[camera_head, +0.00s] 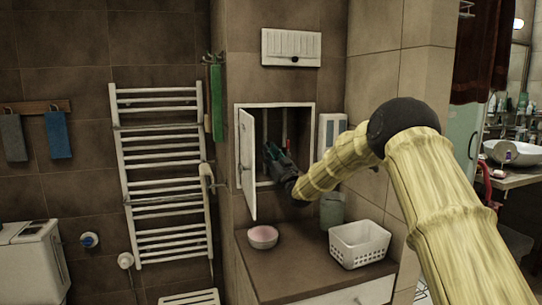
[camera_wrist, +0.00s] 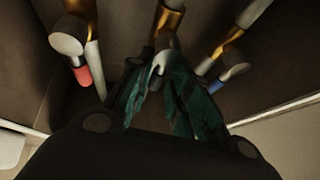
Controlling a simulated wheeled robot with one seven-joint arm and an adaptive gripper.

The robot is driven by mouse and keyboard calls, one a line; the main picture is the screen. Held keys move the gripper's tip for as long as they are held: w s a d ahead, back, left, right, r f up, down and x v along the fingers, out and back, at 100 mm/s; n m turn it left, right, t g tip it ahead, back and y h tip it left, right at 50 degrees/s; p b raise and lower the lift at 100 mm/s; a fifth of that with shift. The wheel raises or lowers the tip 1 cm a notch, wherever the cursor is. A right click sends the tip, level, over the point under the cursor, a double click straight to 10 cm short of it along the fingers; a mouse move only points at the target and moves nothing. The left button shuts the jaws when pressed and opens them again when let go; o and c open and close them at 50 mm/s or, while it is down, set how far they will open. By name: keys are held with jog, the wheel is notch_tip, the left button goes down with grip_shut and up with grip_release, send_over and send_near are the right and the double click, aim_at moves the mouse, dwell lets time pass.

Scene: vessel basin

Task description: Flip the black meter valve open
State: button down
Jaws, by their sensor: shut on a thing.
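My gripper (camera_head: 271,153) reaches into the open wall cabinet (camera_head: 309,106) in the head view. In the wrist view its green fingers (camera_wrist: 160,76) point up at the middle one of three pipe fittings. They are shut on a small dark piece there, which I take to be the black meter valve (camera_wrist: 156,80). The fingers and dim light hide most of its lever, so its exact angle cannot be told. In the head view I cannot make the valve out behind my gripper.
In the wrist view, a red-tipped valve (camera_wrist: 82,76) is on the left and a blue-tipped valve (camera_wrist: 214,86) on the right. The cabinet door (camera_head: 247,165) stands open on the left. Below are a pink bowl (camera_head: 263,237) and a white basket (camera_head: 359,244) on the counter.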

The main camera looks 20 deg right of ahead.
jog(key=shift+f, duration=0.35)
jog(key=c, duration=1.6)
grip_release()
jog(key=shift+o, duration=0.4)
jog(key=shift+w, duration=0.15)
jog(key=v, duration=1.2)
